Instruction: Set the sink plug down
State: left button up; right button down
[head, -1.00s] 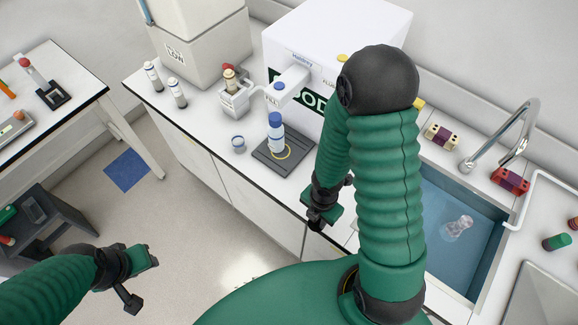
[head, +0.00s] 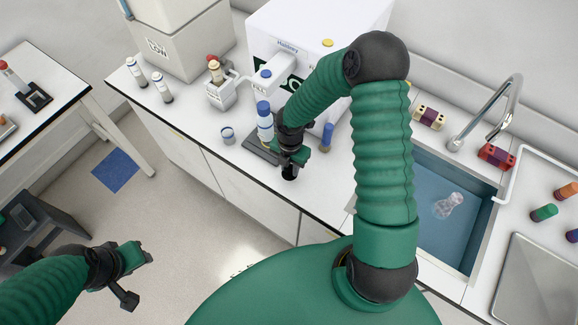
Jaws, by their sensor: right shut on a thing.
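My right gripper (head: 289,162) is shut on a small black thing, which looks like the sink plug (head: 289,173). It is over the front part of the white bench, close to the right of the dark square pad (head: 257,149). The gripper hides most of the plug, and I cannot tell whether the plug touches the bench. My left gripper (head: 136,277) is open and empty over the floor at the lower left. The sink (head: 425,235) is on the right, with a clear flask (head: 447,205) in it.
A blue-capped bottle (head: 264,122) stands on the pad, just left of the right gripper. A small blue-topped jar (head: 228,135) is left of the pad. The bench between the blue tube and the sink looks partly clear.

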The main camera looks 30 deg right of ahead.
aim_at(290, 170)
jog(key=shift+w+f, duration=0.1)
jog(key=shift+w, duration=0.3)
jog(key=f, duration=0.1)
jog(key=d+f+p, duration=0.1)
jog(key=f, duration=0.1)
jog(key=shift+f, duration=0.3)
jog(key=shift+d+f, duration=0.1)
jog(key=shift+d, duration=0.1)
jog(key=c, duration=1.3)
grip_release()
jog(key=shift+c, duration=0.2)
jog(key=shift+o, duration=1.1)
jog(key=shift+a, duration=0.35)
